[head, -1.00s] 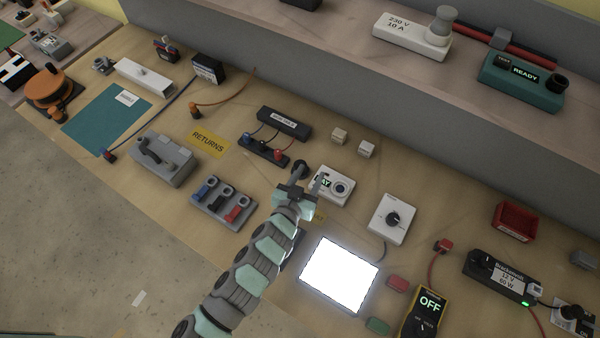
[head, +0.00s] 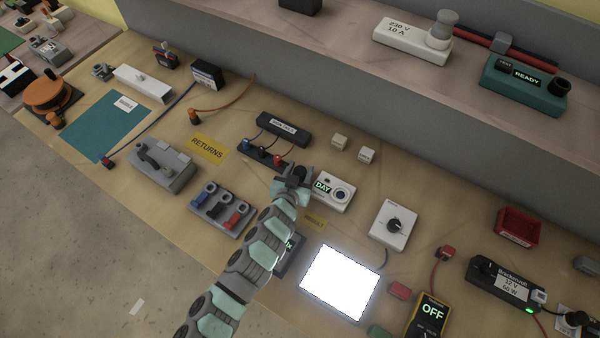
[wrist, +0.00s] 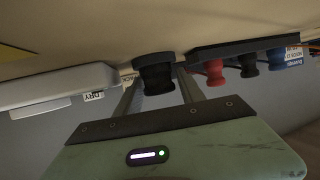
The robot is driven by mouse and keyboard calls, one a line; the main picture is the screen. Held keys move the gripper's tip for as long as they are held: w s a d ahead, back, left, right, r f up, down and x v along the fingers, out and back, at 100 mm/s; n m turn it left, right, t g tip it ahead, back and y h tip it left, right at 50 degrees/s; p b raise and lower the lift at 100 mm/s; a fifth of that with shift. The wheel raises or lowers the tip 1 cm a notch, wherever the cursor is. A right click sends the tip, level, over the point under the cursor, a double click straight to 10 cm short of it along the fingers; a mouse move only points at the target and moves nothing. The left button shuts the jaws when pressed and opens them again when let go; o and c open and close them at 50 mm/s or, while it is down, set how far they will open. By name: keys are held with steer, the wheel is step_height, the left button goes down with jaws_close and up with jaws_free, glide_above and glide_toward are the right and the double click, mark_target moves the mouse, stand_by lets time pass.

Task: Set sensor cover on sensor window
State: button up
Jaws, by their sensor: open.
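The sensor box is white, with a lit DAY display and a round dark-centred window (head: 341,194). The window faces up and looks uncovered. A black round cap, which looks like the sensor cover (wrist: 153,72), sits at the worktop just left of the box; in the head view (head: 299,169) it is partly hidden by my gripper. My gripper (head: 292,181) is open. In the wrist view its two fingers (wrist: 158,95) reach toward the worktop on either side of the cap, which is between or just beyond their tips. I cannot tell whether they touch it.
A black strip with blue, black and red plugs (head: 264,157) is close on the left. A white dial box (head: 394,223) stands to the right and a bright light panel (head: 340,282) in front. Two small pale blocks (head: 340,142) lie behind. The RETURNS label (head: 207,149) is left.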

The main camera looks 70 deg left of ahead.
steer(key=shift+x, duration=1.2)
jaws_close()
